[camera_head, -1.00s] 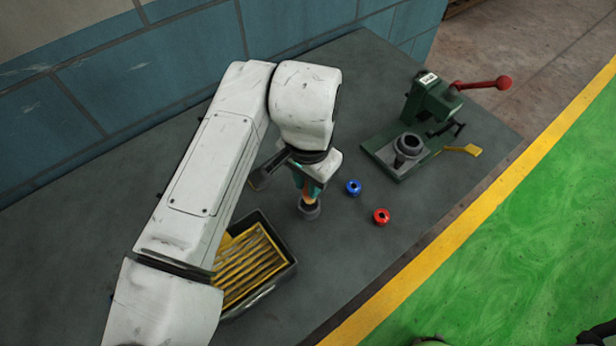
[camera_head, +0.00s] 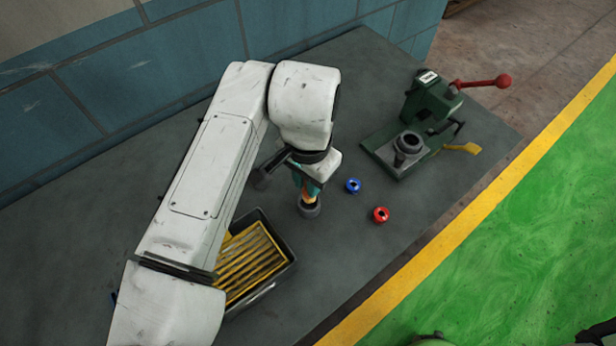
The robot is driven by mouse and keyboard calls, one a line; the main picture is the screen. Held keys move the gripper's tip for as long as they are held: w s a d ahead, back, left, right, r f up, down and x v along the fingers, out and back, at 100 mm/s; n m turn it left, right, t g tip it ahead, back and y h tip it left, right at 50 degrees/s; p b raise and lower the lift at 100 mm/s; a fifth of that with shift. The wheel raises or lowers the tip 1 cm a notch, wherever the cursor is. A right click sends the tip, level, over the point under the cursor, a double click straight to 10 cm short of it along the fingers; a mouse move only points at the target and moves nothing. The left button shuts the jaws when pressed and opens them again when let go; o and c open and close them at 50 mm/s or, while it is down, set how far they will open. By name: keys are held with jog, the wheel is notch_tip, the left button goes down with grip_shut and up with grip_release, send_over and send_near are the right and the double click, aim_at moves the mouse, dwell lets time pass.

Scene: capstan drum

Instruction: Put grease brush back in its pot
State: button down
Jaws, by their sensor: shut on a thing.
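The pot (camera_head: 309,209) is a small dark grey cup on the grey bench, in the middle of the head view. The grease brush (camera_head: 308,194) shows as a short orange-tan piece between my gripper and the pot's mouth. My gripper (camera_head: 308,184), with teal fingers, points down over the pot and is shut on the brush. The brush's lower end is at the pot's mouth and looks to be inside it, but I cannot see how deep. The upper part of the brush is hidden by my gripper and wrist.
A dark tray (camera_head: 288,275) with yellow slats stands in front. A green press (camera_head: 432,108) with a red-knobbed lever stands at the back right. A tiled wall (camera_head: 150,70) runs behind.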

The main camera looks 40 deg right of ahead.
jog(key=shift+f+b, duration=1.15)
jog(key=shift+f, duration=1.25)
dwell(2.9)
dwell(0.6)
jog(key=c, duration=0.9)
grip_release()
notch_tip(320, 180, up, 11)
jog(key=shift+f, duration=0.1)
